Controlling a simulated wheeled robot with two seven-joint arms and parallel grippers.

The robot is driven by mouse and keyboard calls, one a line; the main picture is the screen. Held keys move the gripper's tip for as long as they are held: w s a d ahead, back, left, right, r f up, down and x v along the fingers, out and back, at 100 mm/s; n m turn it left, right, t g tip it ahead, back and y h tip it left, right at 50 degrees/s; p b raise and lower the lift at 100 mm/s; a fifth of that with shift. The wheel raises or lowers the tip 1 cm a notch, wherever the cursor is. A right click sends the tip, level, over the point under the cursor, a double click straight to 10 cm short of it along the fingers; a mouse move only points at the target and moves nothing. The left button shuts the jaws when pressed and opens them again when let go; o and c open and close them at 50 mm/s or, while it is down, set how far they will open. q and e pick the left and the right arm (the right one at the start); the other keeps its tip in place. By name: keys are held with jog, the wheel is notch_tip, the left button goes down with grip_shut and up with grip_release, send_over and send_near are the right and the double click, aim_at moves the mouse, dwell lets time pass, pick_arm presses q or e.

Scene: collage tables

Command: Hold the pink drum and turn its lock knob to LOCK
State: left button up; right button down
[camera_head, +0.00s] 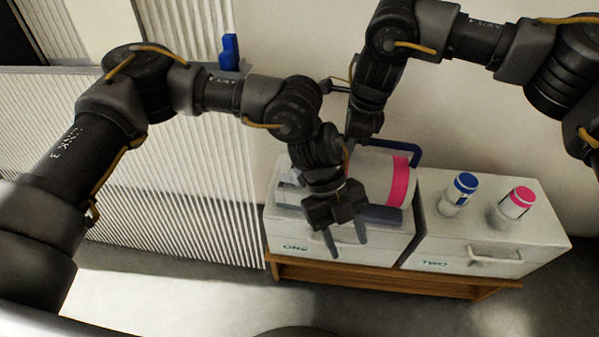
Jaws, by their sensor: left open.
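A white drum with a pink band (400,181) lies on its side on top of the white cabinet marked ONE (290,230). My left gripper (346,240) is open, its fingers pointing down in front of the drum in this view. I cannot tell whether it touches the drum. The fingers of the right gripper cannot be made out. No lock knob or LOCK mark can be made out.
The white cabinet marked TWO (520,240) stands at the right, with a blue-capped bottle (459,193) and a pink-capped bottle (512,207) on top. A blue object (229,52) is at the upper left.

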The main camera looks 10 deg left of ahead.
pick_arm(q)
jog(key=w+a+r+n+t+y, duration=0.1)
jog(key=w+a+r+n, duration=0.1)
jog(key=w, duration=0.3)
jog(key=w+a+r+n+t+y, duration=0.2)
jog(key=w+a+n, duration=0.2)
jog(key=w+a, duration=0.1)
jog(key=w+a+r+n+t+y, duration=0.1)
jog(key=w+a+r+n+t, duration=0.1)
jog(key=w+a+n, duration=0.1)
jog(key=shift+w+a+r+n+y, duration=0.1)
jog(key=shift+w+a+n+y, duration=0.15)
jog(key=shift+w, duration=0.45)
jog(key=shift+w+a+r+n+y, duration=0.15)
jog(key=shift+w+a, duration=0.2)
jog(key=shift+w, duration=0.35)
jog(key=shift+f, duration=3.9)
jog(key=c, duration=1)
